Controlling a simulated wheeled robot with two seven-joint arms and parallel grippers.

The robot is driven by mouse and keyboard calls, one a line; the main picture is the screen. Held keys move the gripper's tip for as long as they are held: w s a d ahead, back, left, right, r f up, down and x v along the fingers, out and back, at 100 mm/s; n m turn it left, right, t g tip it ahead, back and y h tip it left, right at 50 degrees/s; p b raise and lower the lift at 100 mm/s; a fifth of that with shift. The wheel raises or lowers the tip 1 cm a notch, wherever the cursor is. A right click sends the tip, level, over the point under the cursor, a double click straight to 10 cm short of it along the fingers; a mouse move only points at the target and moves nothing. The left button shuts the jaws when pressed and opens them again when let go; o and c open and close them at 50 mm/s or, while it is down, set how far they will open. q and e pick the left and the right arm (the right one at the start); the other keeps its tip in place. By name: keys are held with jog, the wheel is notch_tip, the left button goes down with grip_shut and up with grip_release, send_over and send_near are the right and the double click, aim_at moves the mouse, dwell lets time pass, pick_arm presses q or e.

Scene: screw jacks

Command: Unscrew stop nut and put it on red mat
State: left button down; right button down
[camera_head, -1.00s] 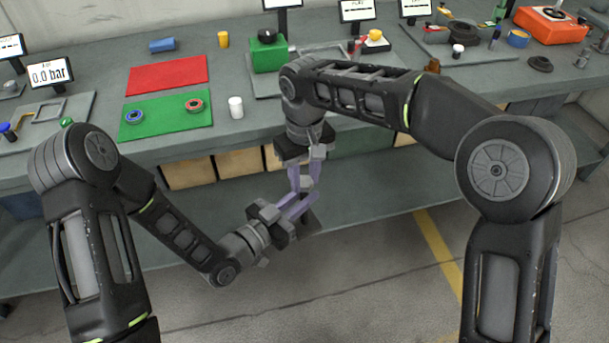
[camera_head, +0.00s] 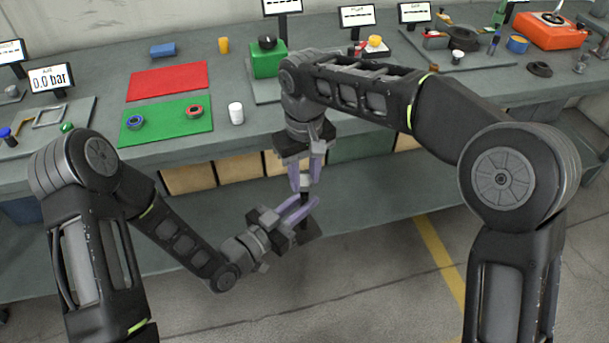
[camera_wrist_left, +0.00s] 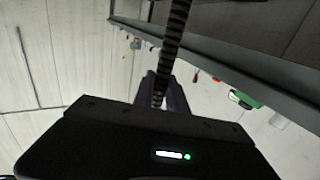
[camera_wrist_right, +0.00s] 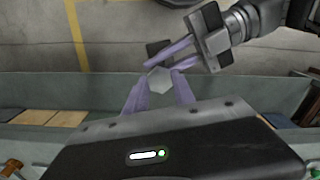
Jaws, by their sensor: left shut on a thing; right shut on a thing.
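The red mat (camera_head: 167,82) lies bare on the bench at the back left. My left gripper (camera_head: 302,212) is shut on the screw jack in front of the bench. The jack's dark base (camera_head: 309,233) hangs just below its fingers. The dark threaded spindle (camera_wrist_left: 176,38) shows in the left wrist view, running out from between the left fingers. My right gripper (camera_head: 306,180) points down above the left one. It is shut on the light grey stop nut (camera_head: 304,182), which shows as a pale hexagon (camera_wrist_right: 160,80) between its fingertips in the right wrist view. The thread inside the nut is hidden.
A green mat (camera_head: 165,122) with a blue ring and a red ring lies in front of the red mat. A white cylinder (camera_head: 236,113) stands to its right. The bench edge is behind both grippers.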

pick_arm(q)
jog(key=shift+r, duration=0.15)
pick_arm(e)
jog(key=shift+r, duration=0.1)
jog(key=shift+r, duration=1.9)
